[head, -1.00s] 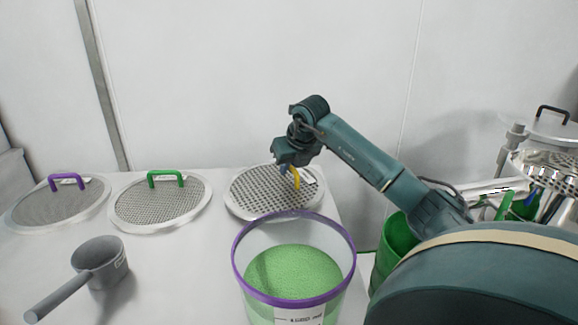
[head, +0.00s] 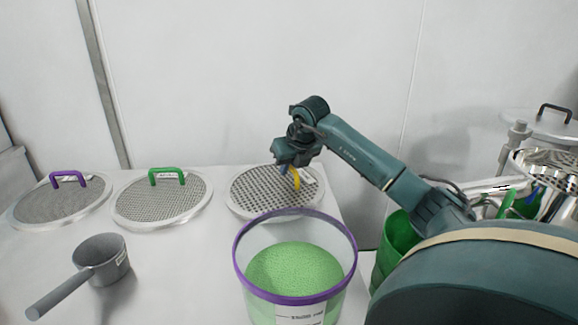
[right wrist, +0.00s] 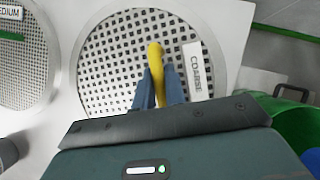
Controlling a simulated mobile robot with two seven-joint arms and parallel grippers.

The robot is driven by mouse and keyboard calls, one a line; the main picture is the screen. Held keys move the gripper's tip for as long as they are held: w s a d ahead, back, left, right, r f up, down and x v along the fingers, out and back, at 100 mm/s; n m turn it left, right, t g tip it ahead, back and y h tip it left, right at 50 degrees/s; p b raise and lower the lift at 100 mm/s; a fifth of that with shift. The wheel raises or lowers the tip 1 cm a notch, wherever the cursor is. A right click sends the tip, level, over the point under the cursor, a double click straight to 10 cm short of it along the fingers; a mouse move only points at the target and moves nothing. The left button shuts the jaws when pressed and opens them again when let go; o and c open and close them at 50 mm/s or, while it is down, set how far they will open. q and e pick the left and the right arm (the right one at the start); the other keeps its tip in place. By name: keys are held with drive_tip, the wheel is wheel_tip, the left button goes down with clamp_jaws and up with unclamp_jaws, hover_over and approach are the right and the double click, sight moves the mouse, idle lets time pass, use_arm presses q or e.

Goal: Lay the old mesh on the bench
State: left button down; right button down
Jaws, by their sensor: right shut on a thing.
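A round mesh with a yellow handle (head: 297,180) lies on the white bench (head: 175,272) near its right end. In the right wrist view this mesh (right wrist: 105,62) carries a label reading COARSE. My right gripper (head: 290,170) is above it, shut on the yellow handle, which also shows between the fingers in the right wrist view (right wrist: 156,62). The mesh looks flat on the bench or very close to it. A mesh with a green handle (head: 160,202) and one with a purple handle (head: 60,201) lie to its left. My left gripper is not in view.
A clear tub with a purple rim (head: 240,262) and green granules stands in front of the coarse mesh. A grey scoop (head: 100,260) lies at the front left. A green bin (head: 398,235) stands right of the bench, with metal equipment (head: 550,165) beyond.

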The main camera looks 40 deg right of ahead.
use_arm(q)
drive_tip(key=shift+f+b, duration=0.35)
use_arm(e)
drive_tip(key=shift+f, duration=0.5)
drive_tip(key=c, duration=1.4)
unclamp_jaws()
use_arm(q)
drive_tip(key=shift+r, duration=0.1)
use_arm(e)
drive_tip(key=shift+o, duration=0.2)
